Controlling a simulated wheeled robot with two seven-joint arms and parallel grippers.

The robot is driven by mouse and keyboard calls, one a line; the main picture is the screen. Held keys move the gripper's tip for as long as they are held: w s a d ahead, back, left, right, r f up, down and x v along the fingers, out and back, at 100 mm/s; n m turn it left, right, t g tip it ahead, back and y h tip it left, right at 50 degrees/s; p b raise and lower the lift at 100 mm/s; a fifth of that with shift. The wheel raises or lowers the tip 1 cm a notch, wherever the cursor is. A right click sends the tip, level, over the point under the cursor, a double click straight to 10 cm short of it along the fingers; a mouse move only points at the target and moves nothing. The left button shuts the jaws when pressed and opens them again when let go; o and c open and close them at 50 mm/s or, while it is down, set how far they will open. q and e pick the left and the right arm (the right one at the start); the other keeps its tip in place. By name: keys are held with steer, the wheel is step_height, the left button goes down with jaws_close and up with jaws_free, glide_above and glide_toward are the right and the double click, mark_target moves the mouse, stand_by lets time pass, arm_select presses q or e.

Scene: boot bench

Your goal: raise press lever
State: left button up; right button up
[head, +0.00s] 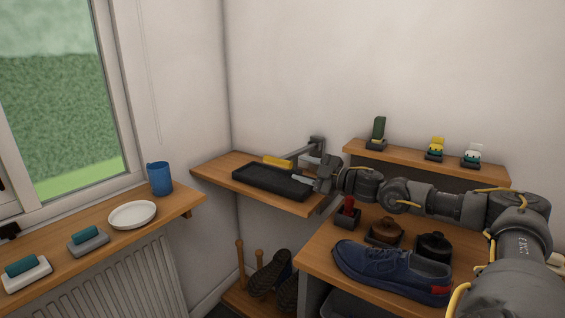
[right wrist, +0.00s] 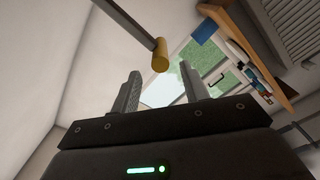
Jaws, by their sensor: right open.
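The press lever is a grey bar (head: 298,151) that runs from a grey post (head: 317,144) down and left to a yellow grip (head: 278,162), low above the back of a black tray (head: 246,182). In the right wrist view the bar (right wrist: 126,24) comes in from the top and ends in the yellow grip (right wrist: 160,57). My right gripper (head: 316,180) is open and empty at the right end of the tray, right of and apart from the yellow grip. In the right wrist view the grip appears just beyond the gap between the fingertips (right wrist: 160,72). My left gripper is out of view.
A blue mug (head: 160,179), white plate (head: 132,215) and two teal-topped brushes stand on the left sill. On the right bench are a blue shoe (head: 390,270), red-handled item (head: 347,212) and two round pots. A shelf (head: 420,163) behind my right arm holds small brushes.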

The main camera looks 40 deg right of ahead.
mark_target(282, 163)
steer(key=p+x, duration=0.2)
steer(key=x, duration=0.4)
steer(key=shift+w+a+r, duration=0.15)
steer(key=shift+w, duration=0.25)
steer(key=shift+w+a, duration=0.15)
steer(key=shift+w, duration=0.35)
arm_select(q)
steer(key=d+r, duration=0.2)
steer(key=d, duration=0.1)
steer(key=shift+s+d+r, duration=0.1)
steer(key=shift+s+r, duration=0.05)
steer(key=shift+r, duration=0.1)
arm_select(e)
steer(key=shift+c, duration=0.5)
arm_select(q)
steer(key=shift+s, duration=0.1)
arm_select(e)
jaws_close()
